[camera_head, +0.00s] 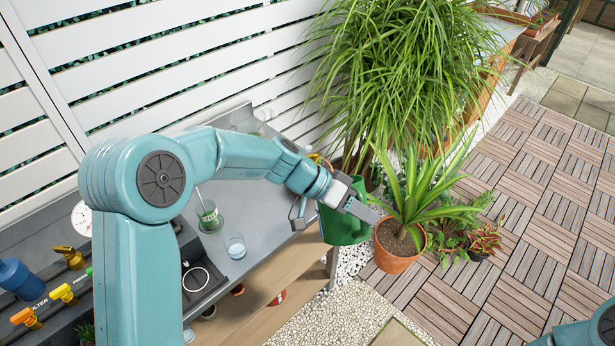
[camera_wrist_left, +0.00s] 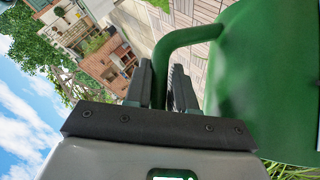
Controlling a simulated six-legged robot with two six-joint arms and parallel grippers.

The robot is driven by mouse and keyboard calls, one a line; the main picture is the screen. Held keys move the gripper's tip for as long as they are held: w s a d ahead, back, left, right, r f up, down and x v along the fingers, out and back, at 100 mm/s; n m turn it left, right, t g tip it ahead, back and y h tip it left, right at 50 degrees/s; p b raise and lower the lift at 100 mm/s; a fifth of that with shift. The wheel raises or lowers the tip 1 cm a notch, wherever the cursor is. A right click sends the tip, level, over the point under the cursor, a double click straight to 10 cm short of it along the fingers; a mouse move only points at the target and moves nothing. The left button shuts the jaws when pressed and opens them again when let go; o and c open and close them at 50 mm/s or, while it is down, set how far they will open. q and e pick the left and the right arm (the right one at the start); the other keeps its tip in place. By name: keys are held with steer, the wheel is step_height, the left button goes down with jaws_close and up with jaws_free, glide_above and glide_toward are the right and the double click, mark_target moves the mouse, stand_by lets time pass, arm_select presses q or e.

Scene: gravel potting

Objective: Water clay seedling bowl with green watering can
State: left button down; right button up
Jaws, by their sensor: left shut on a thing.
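The green watering can (camera_head: 345,228) hangs from my left gripper (camera_head: 350,198), off the right end of the workbench. In the left wrist view the two dark fingers (camera_wrist_left: 165,88) are shut on the can's green handle (camera_wrist_left: 185,37), and the can's body (camera_wrist_left: 270,75) fills the right side. The arm and gripper cover the top of the can in the head view, and its spout is not clear. A terracotta pot (camera_head: 393,263) with a spiky green plant stands on the ground just right of the can. I cannot make out a clay seedling bowl for certain. My right gripper is out of view.
The grey workbench (camera_head: 255,213) carries a green-tinted glass (camera_head: 209,217) and a clear glass (camera_head: 235,247). A tall grassy plant (camera_head: 405,70) stands behind the can. The wooden deck (camera_head: 540,200) at right is mostly clear.

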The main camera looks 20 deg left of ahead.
arm_select(q)
steer(key=shift+r, duration=0.2)
steer(key=shift+w+r+b, duration=0.1)
steer(key=shift+b, duration=0.3)
steer(key=shift+r+m+t+y+b, duration=0.6)
steer(key=shift+r+t+y+b, duration=0.1)
steer(key=shift+b, duration=0.1)
steer(key=shift+r+m+t+y, duration=0.5)
steer(key=shift+r+t+y, duration=0.1)
steer(key=shift+r, duration=0.25)
steer(key=shift+r+m+t+y, duration=0.5)
steer(key=shift+r+t+y, duration=0.2)
steer(key=shift+r+y, duration=0.25)
steer(key=shift+a, duration=0.1)
